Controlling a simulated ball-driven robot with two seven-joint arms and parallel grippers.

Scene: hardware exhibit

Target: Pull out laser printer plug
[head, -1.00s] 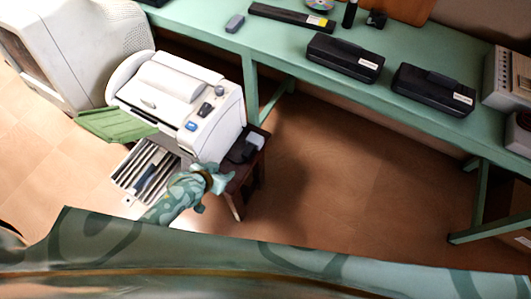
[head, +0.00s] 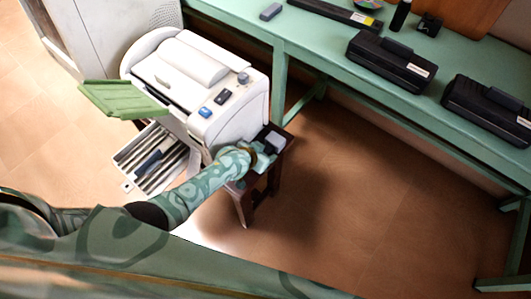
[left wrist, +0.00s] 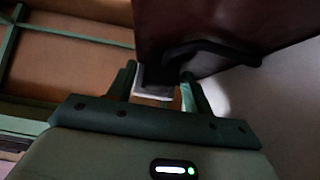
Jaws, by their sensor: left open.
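The white laser printer (head: 196,78) stands beside a small dark stool (head: 243,205). A small dark and pale block, which looks like the plug and its socket (head: 272,137), sits on the stool top at the printer's right side. My left gripper (head: 266,157) is at this block, partly covering it. In the left wrist view my left gripper (left wrist: 158,88) is open, with a finger on each side of a pale plug-like piece (left wrist: 153,84). A dark cable or bar (left wrist: 210,48) runs from it to the right. Whether the fingers touch it I cannot tell. My right gripper is not in view.
A green table (head: 300,40) runs along the back with black devices (head: 390,62) on it. The printer's green tray (head: 122,99) sticks out left, above a slotted grey unit (head: 155,160). A large pale cabinet (head: 110,35) stands behind left. The floor at right is clear.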

